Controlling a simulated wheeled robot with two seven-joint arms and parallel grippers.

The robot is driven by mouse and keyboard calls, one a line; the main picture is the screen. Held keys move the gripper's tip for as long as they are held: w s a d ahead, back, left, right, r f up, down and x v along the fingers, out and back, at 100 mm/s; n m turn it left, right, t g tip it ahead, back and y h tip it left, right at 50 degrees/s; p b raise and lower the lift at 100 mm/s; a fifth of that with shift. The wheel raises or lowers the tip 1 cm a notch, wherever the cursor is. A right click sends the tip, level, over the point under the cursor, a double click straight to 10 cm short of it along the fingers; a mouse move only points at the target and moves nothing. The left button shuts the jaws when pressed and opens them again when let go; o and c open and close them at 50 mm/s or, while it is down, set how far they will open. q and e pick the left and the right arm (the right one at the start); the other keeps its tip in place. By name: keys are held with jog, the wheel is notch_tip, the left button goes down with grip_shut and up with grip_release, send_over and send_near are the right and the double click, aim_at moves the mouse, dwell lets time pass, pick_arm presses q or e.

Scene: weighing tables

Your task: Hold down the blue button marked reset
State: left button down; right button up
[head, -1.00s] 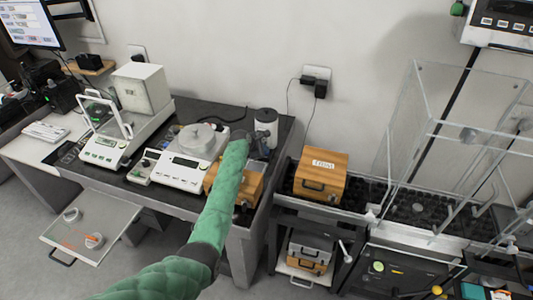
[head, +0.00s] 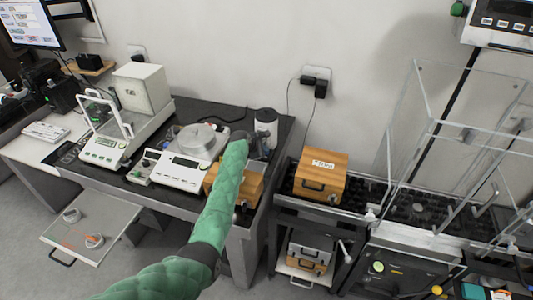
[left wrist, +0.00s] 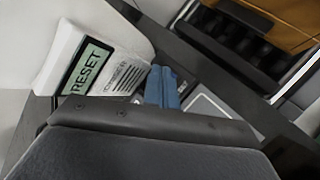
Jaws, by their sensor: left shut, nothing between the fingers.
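A white device (left wrist: 60,50) with a greenish panel reading RESET (left wrist: 88,67) stands at the left of the left wrist view. A printed label is beside the panel. My left gripper's blue fingers (left wrist: 163,78) are shut together, empty, close to the label's right end. The blue button is not clearly seen apart from the blue fingers, and I cannot tell whether they touch it. My right gripper is not in view.
A flat white balance (head: 180,176) and a balance with a raised frame (head: 103,150) stand left of my arm. A wooden box (head: 248,183) is close beside my forearm. Another wooden box (head: 320,178) and a clear enclosure (head: 450,120) are at the right.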

pick_arm(q)
jog(key=shift+r+p, duration=0.8)
jog(key=shift+p, duration=0.1)
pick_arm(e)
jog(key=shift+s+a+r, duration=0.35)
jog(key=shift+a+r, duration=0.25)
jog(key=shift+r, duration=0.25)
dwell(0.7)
